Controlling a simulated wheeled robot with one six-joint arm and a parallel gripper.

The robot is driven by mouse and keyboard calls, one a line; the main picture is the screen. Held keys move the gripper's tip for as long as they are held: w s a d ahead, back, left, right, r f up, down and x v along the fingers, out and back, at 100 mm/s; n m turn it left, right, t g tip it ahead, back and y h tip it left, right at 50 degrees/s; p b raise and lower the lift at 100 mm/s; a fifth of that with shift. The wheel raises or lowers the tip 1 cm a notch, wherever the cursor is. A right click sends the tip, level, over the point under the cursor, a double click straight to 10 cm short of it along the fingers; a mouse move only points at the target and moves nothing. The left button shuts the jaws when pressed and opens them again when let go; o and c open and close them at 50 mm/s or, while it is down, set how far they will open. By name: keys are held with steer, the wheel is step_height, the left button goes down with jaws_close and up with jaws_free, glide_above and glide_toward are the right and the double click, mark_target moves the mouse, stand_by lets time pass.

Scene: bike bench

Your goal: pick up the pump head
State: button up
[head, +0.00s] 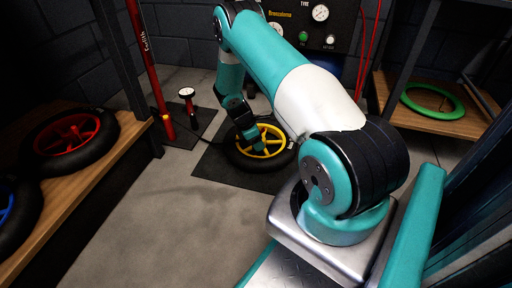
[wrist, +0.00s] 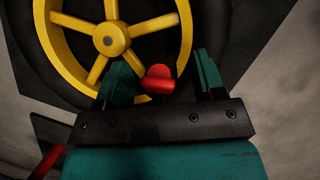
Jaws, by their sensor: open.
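A small red part, which looks like the pump head (wrist: 158,80), shows in the wrist view between the two fingers of my gripper (wrist: 162,66). The fingers are open, with a gap on both sides of it. Its lower part is hidden behind the gripper body. It lies by the rim of a yellow-spoked wheel (wrist: 150,25). In the head view my gripper (head: 250,138) is low over the left part of that wheel (head: 272,150), and I cannot make out the pump head clearly there.
The wheel lies on a dark mat (head: 215,172). A bench at left holds a red wheel (head: 68,135). A shelf at right holds a green ring (head: 448,112). The front floor is clear.

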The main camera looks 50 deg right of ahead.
jaws_close()
steer(key=shift+r, duration=0.15)
step_height(320, 180, up, 20)
steer(key=p, duration=1.1)
steer(key=shift+p, duration=0.4)
